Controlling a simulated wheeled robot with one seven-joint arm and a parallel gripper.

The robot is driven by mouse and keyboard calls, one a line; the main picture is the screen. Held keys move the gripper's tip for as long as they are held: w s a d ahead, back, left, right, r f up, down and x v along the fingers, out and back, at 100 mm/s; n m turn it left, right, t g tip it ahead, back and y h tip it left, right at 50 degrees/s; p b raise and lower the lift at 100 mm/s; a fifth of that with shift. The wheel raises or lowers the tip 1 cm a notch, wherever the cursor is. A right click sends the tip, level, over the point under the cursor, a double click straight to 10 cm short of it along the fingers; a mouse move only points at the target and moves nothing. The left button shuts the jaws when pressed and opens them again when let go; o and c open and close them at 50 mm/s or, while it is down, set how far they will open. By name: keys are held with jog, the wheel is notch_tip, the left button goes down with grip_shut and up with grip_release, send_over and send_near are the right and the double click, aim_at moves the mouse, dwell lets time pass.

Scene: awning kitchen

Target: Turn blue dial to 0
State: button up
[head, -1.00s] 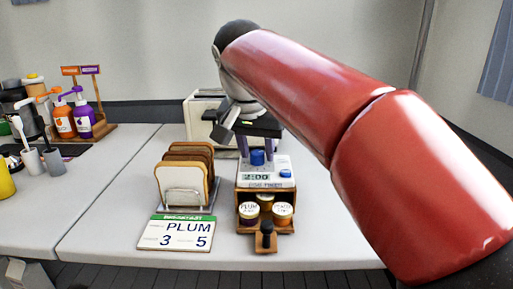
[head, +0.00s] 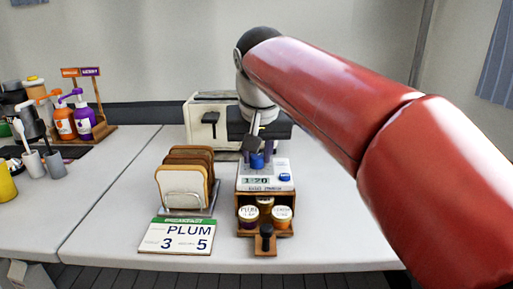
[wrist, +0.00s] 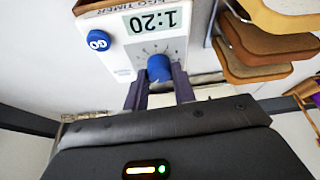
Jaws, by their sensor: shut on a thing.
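The blue dial (head: 257,161) is on the top of the white timer (head: 280,168), above its display. The display reads 1:20 in the head view and upside down in the wrist view (wrist: 150,21). A separate blue button marked GO (wrist: 98,40) sits beside the display. My gripper (wrist: 160,80) is shut on the blue dial, with a purple-grey finger at each side of it. Tick marks around the dial show in the wrist view, partly hidden by the fingers and the dial.
A toast rack (head: 185,188) with bread slices stands close to the left of the timer. Jam jars (head: 281,215) sit in the wooden stand (head: 278,231) below it. A toaster (head: 203,132) is behind. A PLUM card (head: 176,237) lies in front. Table at right is clear.

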jog(key=n, duration=0.1)
jog(key=n+y+p, duration=0.1)
jog(key=n, duration=0.1)
jog(key=shift+d+r+n+y, duration=0.1)
jog(key=shift+r+n+y, duration=0.05)
jog(key=shift+n+y, duration=0.15)
jog(key=shift+w+d+n+g+y+p, duration=0.1)
jog(key=shift+n+g+y+p, duration=0.3)
jog(key=shift+n, duration=0.6)
jog(key=shift+n+g+y+p, duration=0.2)
jog(key=shift+n+p, duration=0.3)
jog(key=shift+n, duration=0.5)
jog(key=o, duration=1)
jog(key=p+v, duration=0.1)
jog(key=v, duration=0.6)
jog(key=shift+r, duration=0.2)
jog(key=shift+d, duration=0.1)
